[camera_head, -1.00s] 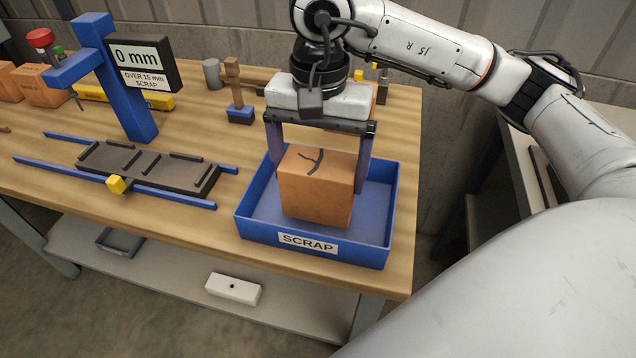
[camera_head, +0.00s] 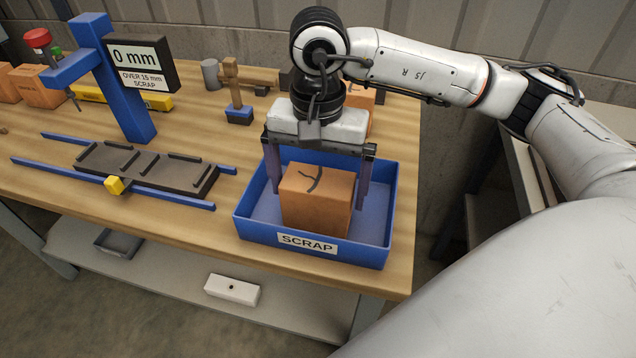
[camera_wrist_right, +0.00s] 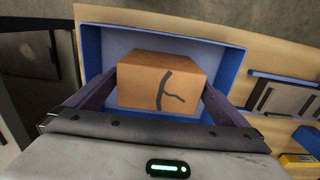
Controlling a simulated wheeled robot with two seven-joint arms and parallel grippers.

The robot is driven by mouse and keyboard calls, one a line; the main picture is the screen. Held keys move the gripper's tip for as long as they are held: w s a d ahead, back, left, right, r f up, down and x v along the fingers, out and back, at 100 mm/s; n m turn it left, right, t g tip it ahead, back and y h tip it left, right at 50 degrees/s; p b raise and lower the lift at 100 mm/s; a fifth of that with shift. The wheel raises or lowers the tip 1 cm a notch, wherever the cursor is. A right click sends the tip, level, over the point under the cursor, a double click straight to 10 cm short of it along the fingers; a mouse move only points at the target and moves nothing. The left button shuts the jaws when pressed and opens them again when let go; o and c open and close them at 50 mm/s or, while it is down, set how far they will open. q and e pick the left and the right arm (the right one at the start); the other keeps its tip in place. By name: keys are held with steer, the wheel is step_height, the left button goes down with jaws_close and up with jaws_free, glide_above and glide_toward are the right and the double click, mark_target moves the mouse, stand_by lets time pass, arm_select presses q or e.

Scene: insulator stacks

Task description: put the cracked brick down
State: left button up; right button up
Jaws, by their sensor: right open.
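The cracked brick (camera_head: 316,205), orange with a dark branching crack on top, sits inside the blue scrap tray (camera_head: 262,236) labelled SCRAP. My right gripper (camera_head: 319,192) is open above and around it, with a finger on each side and a gap showing between the fingers and the brick. The right wrist view also shows the brick (camera_wrist_right: 162,82) between the spread fingers, with the tray's wall (camera_wrist_right: 92,58) around it. The brick's underside is hidden. My left gripper is not in view.
A blue gauge post (camera_head: 122,90) with a sign (camera_head: 141,62) reading 0 mm stands at the left. A dark slide (camera_head: 147,165) on blue rails lies before it. More orange bricks (camera_head: 40,88) are at the far left. Bare tabletop lies left of the tray.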

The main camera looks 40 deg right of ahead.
step_height(320, 180, up, 12)
steer(key=shift+r+p, duration=0.15)
steer(key=shift+p, duration=0.3)
stand_by(0.4)
